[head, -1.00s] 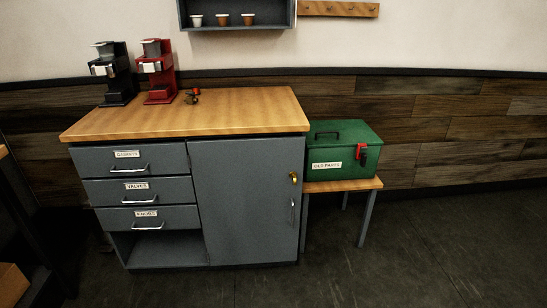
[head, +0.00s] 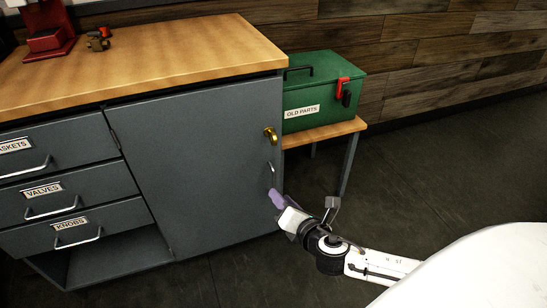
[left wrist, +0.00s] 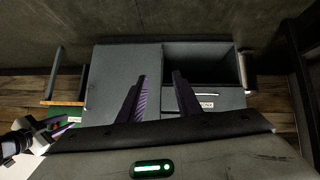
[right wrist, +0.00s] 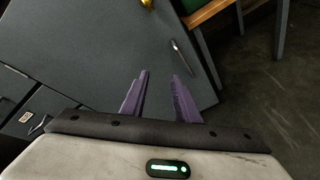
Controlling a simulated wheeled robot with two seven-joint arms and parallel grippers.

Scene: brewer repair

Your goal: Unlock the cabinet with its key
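The grey cabinet door (head: 195,160) is closed, with a brass lock (head: 270,134) near its right edge and a thin metal handle (head: 271,172) below. I cannot make out a key. My right gripper (head: 275,192) is just below the handle in the head view, with its purple fingers toward the door. In the right wrist view its fingers (right wrist: 160,75) are apart and empty, with the handle (right wrist: 182,57) beyond and the lock (right wrist: 147,3) at the top edge. My left gripper (left wrist: 159,76) is open and empty, facing the cabinet, outside the head view.
A green OLD PARTS box (head: 325,95) with a red latch stands on a small wooden table (head: 335,131) right of the cabinet. A small red and brown object (head: 98,40) lies on the wooden countertop (head: 190,52). Labelled drawers (head: 60,190) are at left. Floor at right is clear.

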